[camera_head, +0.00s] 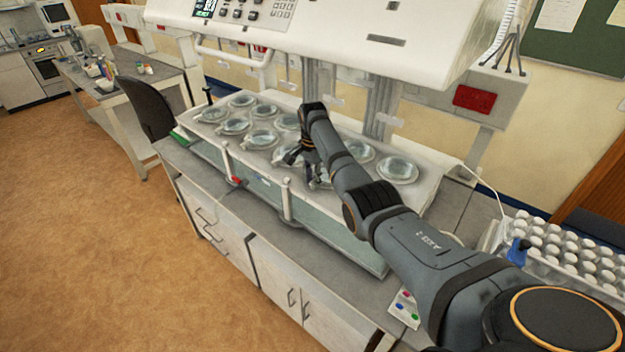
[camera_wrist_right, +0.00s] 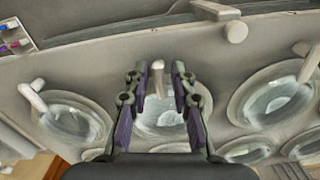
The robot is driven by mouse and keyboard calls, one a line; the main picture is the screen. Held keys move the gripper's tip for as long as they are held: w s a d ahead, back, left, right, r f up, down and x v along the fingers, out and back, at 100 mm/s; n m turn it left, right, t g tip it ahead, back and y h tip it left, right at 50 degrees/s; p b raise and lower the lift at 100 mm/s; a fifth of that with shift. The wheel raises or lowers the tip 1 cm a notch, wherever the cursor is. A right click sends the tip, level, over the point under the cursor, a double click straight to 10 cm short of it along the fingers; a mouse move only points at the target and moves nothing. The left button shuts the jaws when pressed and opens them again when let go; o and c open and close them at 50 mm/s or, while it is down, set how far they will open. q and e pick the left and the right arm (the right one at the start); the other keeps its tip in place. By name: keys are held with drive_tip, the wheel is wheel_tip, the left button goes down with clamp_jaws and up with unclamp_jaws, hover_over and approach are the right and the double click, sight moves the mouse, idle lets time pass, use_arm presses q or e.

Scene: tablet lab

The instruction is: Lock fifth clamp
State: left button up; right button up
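The white bath (camera_head: 225,150) has a top plate with several round glass-covered vessels in two rows. My right gripper (camera_head: 303,168) is over the front row, partly hiding the vessels under it. In the right wrist view my right gripper (camera_wrist_right: 160,95) is open, its fingers apart. A small pale clamp (camera_wrist_right: 158,68) shows between the fingers, at the rim of a vessel (camera_wrist_right: 162,122); I cannot tell if they touch. Another clamp (camera_wrist_right: 33,98) lies tilted at the left vessel (camera_wrist_right: 76,122), and one (camera_wrist_right: 308,63) at the right vessel (camera_wrist_right: 272,98). No numbering shows. My left gripper is not in view.
A large white machine head (camera_head: 320,40) overhangs the vessels, with grey columns (camera_head: 382,105) behind. A rack of white-capped containers (camera_head: 560,245) and a blue item (camera_head: 517,251) stand at the right. The brown floor (camera_head: 90,230) at the left is clear.

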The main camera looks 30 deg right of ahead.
wheel_tip(320, 180, up, 12)
drive_tip(key=shift+f, duration=0.2)
idle(0.4)
